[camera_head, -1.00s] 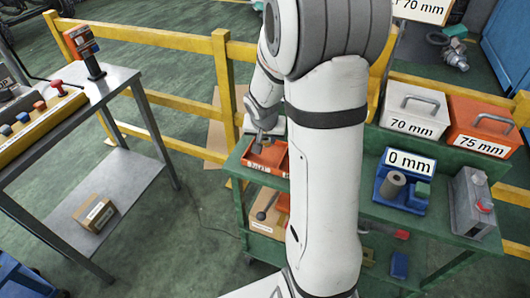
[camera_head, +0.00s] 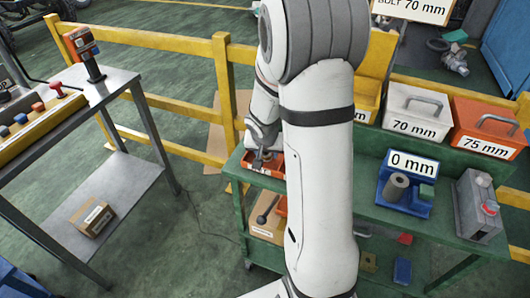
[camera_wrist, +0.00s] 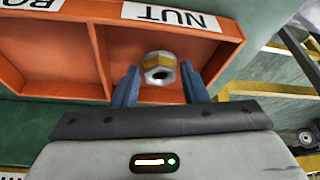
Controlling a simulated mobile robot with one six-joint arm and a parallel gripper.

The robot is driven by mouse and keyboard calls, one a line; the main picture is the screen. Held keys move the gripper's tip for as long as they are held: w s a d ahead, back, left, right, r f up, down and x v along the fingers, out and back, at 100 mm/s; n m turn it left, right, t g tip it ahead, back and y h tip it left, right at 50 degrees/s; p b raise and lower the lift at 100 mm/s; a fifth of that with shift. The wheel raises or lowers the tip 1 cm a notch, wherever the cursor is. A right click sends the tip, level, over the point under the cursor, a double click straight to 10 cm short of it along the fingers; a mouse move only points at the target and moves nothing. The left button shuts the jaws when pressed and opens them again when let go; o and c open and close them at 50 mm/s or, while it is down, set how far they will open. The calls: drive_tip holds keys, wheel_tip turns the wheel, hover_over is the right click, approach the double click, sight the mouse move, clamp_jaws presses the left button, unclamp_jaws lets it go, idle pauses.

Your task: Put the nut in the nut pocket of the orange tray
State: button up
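The orange tray (camera_head: 279,158) sits on the left end of the green cart and is partly hidden by my arm. In the wrist view its two compartments (camera_wrist: 103,52) show, the right one labelled NUT. The metal nut (camera_wrist: 160,68) shows within the outline of the NUT compartment, between and just beyond my fingertips. Whether it rests on the pocket floor I cannot tell. My gripper (camera_wrist: 159,80) is open, with a gap between each finger and the nut. In the head view my gripper (camera_head: 262,160) is at the tray, its fingers too small to read.
The green cart (camera_head: 340,180) also bears a blue fixture (camera_head: 405,205) with a 0 mm sign and a grey box with a red button (camera_head: 478,205). Bins marked 70 mm (camera_head: 415,115) and 75 mm (camera_head: 487,130) stand behind. A yellow railing (camera_head: 180,38) runs behind the cart.

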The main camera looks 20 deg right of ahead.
drive_tip(key=shift+o, duration=1)
drive_tip(key=shift+r, duration=0.15)
drive_tip(key=p+v, duration=0.2)
drive_tip(key=v, duration=0.9)
drive_tip(key=s+a+r+n+y, duration=0.1)
drive_tip(key=s+a+r+n, duration=0.2)
drive_tip(key=s, duration=0.6)
drive_tip(key=s+a+r+n+g+y, duration=0.1)
drive_tip(key=s+a+r+n, duration=0.2)
drive_tip(key=s+a+r, duration=0.2)
drive_tip(key=s, duration=0.3)
drive_tip(key=shift+s+a, duration=0.4)
drive_tip(key=shift+d+r, duration=0.1)
